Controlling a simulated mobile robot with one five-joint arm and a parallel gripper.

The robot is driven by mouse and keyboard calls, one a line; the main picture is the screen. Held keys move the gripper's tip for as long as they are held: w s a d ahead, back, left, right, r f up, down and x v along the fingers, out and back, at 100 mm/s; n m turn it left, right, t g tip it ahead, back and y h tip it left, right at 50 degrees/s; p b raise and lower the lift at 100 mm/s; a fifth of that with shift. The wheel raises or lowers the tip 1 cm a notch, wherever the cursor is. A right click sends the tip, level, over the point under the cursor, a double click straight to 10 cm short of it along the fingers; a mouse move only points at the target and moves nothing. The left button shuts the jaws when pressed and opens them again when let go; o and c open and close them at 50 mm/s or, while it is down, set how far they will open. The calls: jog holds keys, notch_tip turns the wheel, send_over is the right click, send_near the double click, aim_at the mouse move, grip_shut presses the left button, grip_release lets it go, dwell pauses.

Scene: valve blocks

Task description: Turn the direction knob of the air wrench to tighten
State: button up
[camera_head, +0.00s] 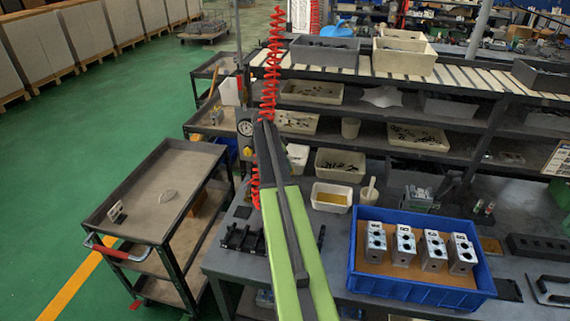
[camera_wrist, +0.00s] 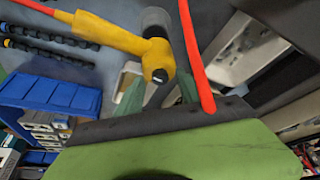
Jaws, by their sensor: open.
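In the wrist view the air wrench (camera_wrist: 120,40) has a yellow body, an orange-red end at upper left and a grey cylinder at the top. A small black round part (camera_wrist: 160,76) sits on its near yellow end; it may be the direction knob, but its setting cannot be read. My gripper (camera_wrist: 157,92) is open, with one greenish finger to each side of this end. Whether the fingers touch it cannot be told. In the head view my green arm reaches up the middle, and the wrench and fingertips cannot be made out.
A red hose (camera_wrist: 195,60) crosses close to the right finger; its red coil (camera_head: 271,60) hangs behind my arm. A blue tray (camera_head: 400,292) with several metal valve blocks stands on the bench at right. A cart (camera_head: 150,190) stands at left. Loaded shelves (camera_head: 400,150) stand behind.

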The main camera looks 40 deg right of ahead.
jog(key=p+v, duration=1.6)
jog(key=v, duration=0.1)
jog(key=shift+r, duration=0.2)
jog(key=shift+a, duration=0.1)
jog(key=w+a+f+n+b, duration=0.1)
jog(key=w+a+f+b, duration=0.15)
jog(key=a, duration=0.25)
jog(key=w+a+f+n+b, duration=0.1)
jog(key=w+a+f+b, duration=0.1)
jog(key=a+f+b, duration=0.3)
jog(key=s+a+f+n+t+y+b, duration=0.1)
jog(key=a+f+n+b, duration=0.2)
jog(key=a, duration=0.8)
jog(key=s+a+f+n+t+b, duration=0.1)
jog(key=a+f+b, duration=0.35)
jog(key=a, duration=0.55)
jog(key=s+a+f+n+y+b, duration=0.1)
jog(key=s+a+f+n, duration=0.1)
jog(key=s+a+n, duration=0.4)
jog(key=s+a+f+n+y+b, duration=0.1)
jog(key=s+a+f+n+y, duration=0.1)
jog(key=s+a+n, duration=0.5)
jog(key=shift+s+a+f+n+b, duration=0.25)
jog(key=shift+a+n+b, duration=0.1)
jog(key=shift+a+n, duration=1.5)
